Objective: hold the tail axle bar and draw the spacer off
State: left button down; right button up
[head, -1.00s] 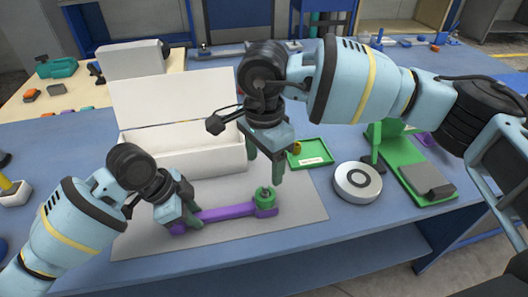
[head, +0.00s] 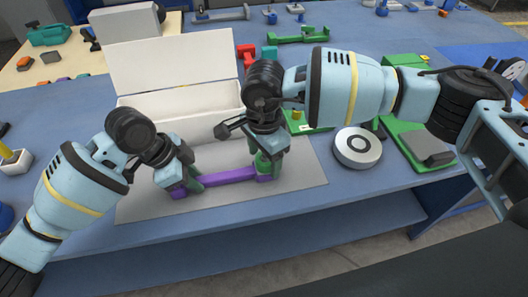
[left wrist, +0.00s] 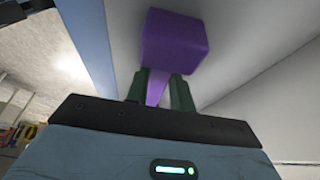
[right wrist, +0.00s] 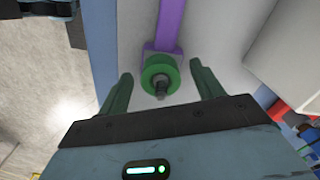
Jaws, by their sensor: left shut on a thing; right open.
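The purple tail axle bar (head: 230,176) lies on a grey mat (head: 300,192). Its block-shaped left end (left wrist: 175,40) shows large in the left wrist view. My left gripper (head: 193,183) is shut on the bar near that end. The green ring-shaped spacer (right wrist: 153,65) sits around a grey threaded stud (right wrist: 160,88) at the bar's right end. My right gripper (right wrist: 161,76) is open, with one finger on each side of the spacer and gaps between. In the head view, my right gripper (head: 268,166) mostly hides the spacer.
An open white box (head: 215,125) stands right behind the bar. A white disc (head: 357,148) and a green stand (head: 415,145) are to the right. A green tray (head: 304,122) lies behind my right gripper. The mat's front strip is clear.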

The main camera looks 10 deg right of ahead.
jog(key=shift+c, duration=0.5)
jog(key=c, duration=1)
jog(key=shift+o, duration=0.2)
jog(key=shift+r, duration=0.1)
jog(key=shift+r, duration=0.1)
jog(key=shift+r, duration=2.6)
jog(key=shift+r, duration=3)
jog(key=d+r, duration=0.2)
jog(key=d, duration=0.8)
